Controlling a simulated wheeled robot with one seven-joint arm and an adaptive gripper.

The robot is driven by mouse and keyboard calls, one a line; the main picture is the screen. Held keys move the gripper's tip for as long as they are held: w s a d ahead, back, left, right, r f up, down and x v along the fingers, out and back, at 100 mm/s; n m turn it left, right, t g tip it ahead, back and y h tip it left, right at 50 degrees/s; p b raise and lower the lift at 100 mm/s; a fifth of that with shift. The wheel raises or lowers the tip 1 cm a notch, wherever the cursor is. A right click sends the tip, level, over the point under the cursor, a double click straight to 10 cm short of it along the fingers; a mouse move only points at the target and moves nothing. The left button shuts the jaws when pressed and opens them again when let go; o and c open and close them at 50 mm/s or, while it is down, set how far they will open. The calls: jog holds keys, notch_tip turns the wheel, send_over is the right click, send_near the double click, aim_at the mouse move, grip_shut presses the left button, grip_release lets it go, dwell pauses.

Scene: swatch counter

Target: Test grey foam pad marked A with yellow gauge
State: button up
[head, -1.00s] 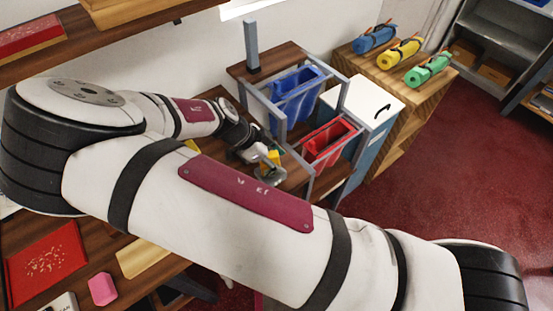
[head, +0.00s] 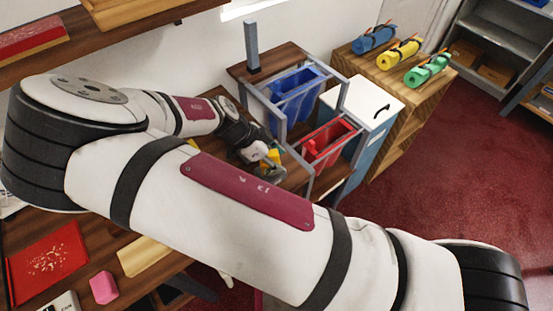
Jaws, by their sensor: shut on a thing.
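My gripper (head: 270,170) is small and far off in the head view, over the dark wooden counter beside the red bin. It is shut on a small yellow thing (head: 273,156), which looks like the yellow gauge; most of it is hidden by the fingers. I cannot make out a grey foam pad or a letter A. My own arm crosses the view and covers much of the counter, so the pad may be behind it or behind the gripper.
A blue bin (head: 297,95) and a red bin (head: 328,143) sit in a grey frame just right of my gripper. A white cabinet (head: 365,100) stands beyond. A red tray (head: 48,262) and a pink block (head: 104,288) lie at the lower left. Red floor is open at right.

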aim_at(277, 152)
jog(key=shift+r+p, duration=1.2)
jog(key=shift+r, duration=2.05)
jog(key=w+d+r+n+t+y+b, duration=0.2)
jog(key=w+d+n+t+y+b, duration=0.3)
jog(key=w+d+n, duration=1)
jog(key=shift+w+d+r+n+t+y, duration=0.2)
jog(key=shift+w+d+n+t+y, duration=0.3)
jog(key=shift+n+y, duration=0.3)
jog(key=shift+s, duration=0.15)
